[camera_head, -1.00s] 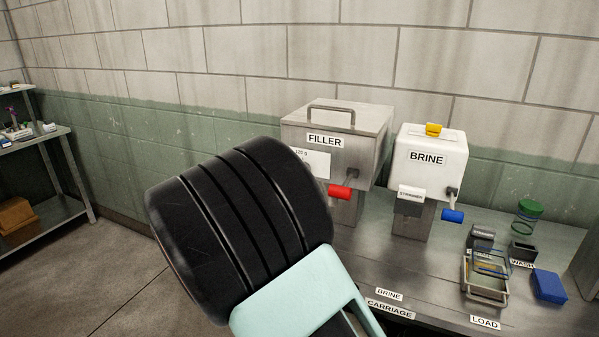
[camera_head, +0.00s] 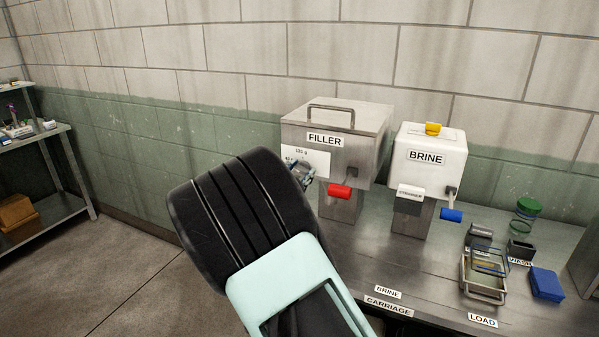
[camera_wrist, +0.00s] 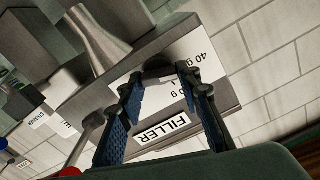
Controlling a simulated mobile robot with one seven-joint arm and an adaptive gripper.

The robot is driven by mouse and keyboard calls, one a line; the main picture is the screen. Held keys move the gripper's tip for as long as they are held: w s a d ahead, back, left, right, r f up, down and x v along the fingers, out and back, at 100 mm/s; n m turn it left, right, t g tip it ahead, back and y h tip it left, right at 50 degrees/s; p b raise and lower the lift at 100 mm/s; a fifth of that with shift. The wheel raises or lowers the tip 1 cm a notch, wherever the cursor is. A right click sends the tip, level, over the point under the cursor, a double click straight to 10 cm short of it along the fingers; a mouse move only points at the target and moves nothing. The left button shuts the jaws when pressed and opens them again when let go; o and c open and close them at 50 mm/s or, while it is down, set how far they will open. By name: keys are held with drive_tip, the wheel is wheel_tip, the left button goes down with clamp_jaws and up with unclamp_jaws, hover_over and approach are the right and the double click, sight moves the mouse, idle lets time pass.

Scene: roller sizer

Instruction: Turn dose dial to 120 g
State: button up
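The filler (camera_head: 365,150) is a grey metal box with a handle on top and a white scale plate (camera_head: 318,158) on its front. The plate reads "120 g" at the top, with "40 g" partly hidden at its left. In the wrist view, the dark round dose dial (camera_wrist: 159,65) sits on the white plate (camera_wrist: 205,75). My gripper (camera_wrist: 159,74) is open, its two blue-padded fingers apart with the dial between or just beyond the tips. Contact cannot be told. In the head view my gripper (camera_head: 301,172) is at the plate and hides the dial; its setting is unclear.
A red handle (camera_head: 340,191) sticks out just right of my gripper. The white brine box (camera_head: 430,160) with a blue-ended lever (camera_head: 451,215) stands to the right. A wire basket (camera_head: 484,280), a blue block (camera_head: 546,283) and a green-lidded jar (camera_head: 529,208) are farther right.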

drive_tip(key=c, duration=0.5)
drive_tip(key=shift+f+m+b, duration=0.15)
drive_tip(key=shift+m+b, duration=0.15)
drive_tip(key=shift+b, duration=0.35)
drive_tip(key=shift+f+m+b, duration=0.1)
drive_tip(key=shift+m+b, duration=0.4)
drive_tip(key=shift+b, duration=0.45)
drive_tip(key=m+b, duration=0.2)
drive_tip(key=b, duration=0.2)
drive_tip(key=shift+d+f+m, duration=0.1)
drive_tip(key=shift+f+m, duration=0.05)
drive_tip(key=shift+m, duration=0.15)
drive_tip(key=m+b, duration=0.5)
drive_tip(key=b, duration=0.2)
drive_tip(key=shift+d, duration=0.1)
drive_tip(key=m+b, duration=0.2)
drive_tip(key=b, duration=0.1)
drive_tip(key=shift+s+r+m, duration=0.1)
drive_tip(key=shift+r+m, duration=0.1)
drive_tip(key=shift+m, duration=0.2)
